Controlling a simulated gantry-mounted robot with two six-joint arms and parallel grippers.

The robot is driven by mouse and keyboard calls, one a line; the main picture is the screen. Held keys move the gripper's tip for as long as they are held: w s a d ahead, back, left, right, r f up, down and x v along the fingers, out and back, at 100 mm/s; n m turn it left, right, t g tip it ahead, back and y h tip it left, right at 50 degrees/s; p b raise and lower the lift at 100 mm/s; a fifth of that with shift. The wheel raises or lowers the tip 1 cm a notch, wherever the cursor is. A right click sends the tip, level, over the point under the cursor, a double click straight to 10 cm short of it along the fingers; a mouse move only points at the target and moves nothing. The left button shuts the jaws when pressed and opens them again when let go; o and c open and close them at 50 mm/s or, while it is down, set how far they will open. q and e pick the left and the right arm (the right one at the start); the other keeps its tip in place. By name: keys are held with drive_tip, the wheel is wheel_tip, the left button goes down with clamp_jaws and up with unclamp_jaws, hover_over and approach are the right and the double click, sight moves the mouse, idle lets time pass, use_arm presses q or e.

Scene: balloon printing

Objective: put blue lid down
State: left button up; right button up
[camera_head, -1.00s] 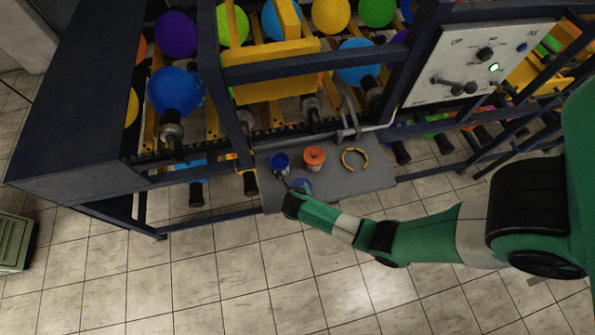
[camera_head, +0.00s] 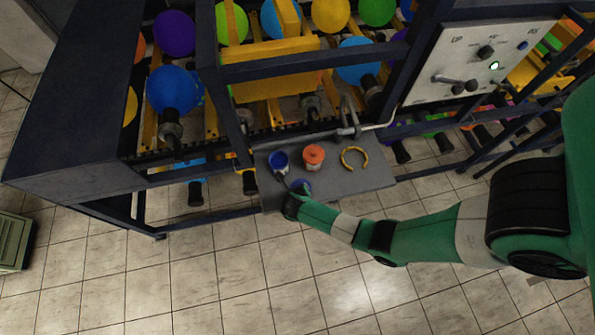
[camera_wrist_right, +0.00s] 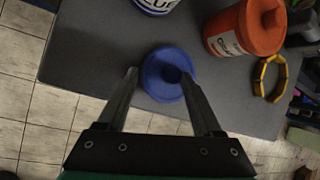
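The blue lid (camera_wrist_right: 166,74) lies on the grey shelf (camera_wrist_right: 95,55) close to its front edge, knob facing up. It also shows, partly covered by my arm, in the head view (camera_head: 302,184). My right gripper (camera_wrist_right: 160,76) is open, its two fingers apart on either side of the lid, with no clear grip on it. It is small in the head view (camera_head: 291,187). A blue can (camera_head: 279,161) stands behind the lid; only its lower part shows in the wrist view. My left gripper is not in view.
An orange lidded can (camera_head: 314,157) stands beside the blue can. A yellow ring (camera_head: 354,159) lies to the right on the shelf. Metal handles (camera_head: 348,122) rise behind the orange can. The shelf's right end is bare.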

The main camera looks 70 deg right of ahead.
drive_tip(key=shift+s+f, duration=0.15)
drive_tip(key=shift+f, duration=0.05)
drive_tip(key=p+v, duration=0.3)
drive_tip(key=v, duration=1)
drive_tip(key=shift+w+d+r, duration=0.2)
drive_tip(key=shift+w, duration=0.15)
